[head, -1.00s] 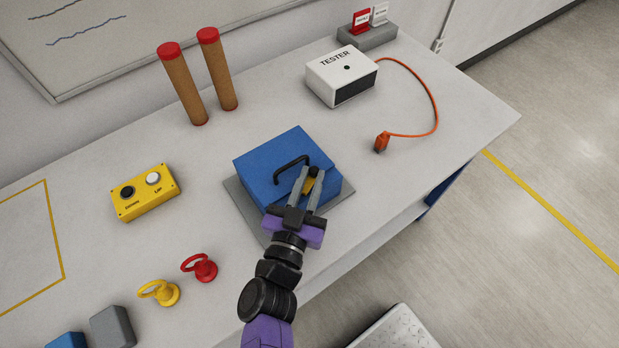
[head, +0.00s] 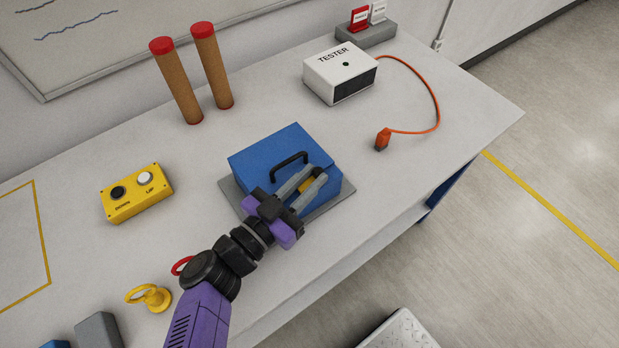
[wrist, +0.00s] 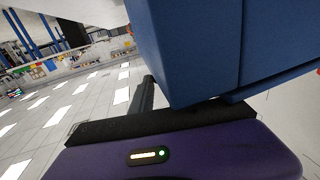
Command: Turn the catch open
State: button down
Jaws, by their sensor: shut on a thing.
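A blue box (head: 265,153) with a black carry handle (head: 288,163) sits on a grey plate (head: 233,194) on the bench. A small yellow catch (head: 306,185) shows at its front right, mostly hidden between my fingers. My gripper (head: 317,174) is shut on the catch, one finger on each side, and comes in at a slant from the lower left. In the wrist view the blue box (wrist: 200,45) fills the upper right, close to the gripper; the catch is hidden there.
A yellow two-button control box (head: 137,193) stands left. A white tester (head: 340,72) with an orange cable and plug (head: 383,138) is behind right. Two brown red-capped posts (head: 178,85) stand at the back. A yellow ring (head: 149,298) and a partly hidden red ring (head: 181,266) are front left.

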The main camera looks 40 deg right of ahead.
jog(key=c, duration=1.3)
grip_release()
jog(key=shift+a, duration=0.1)
jog(key=b+v, duration=0.2)
jog(key=v, duration=0.5)
jog(key=shift+a, duration=0.35)
jog(key=shift+s, duration=0.15)
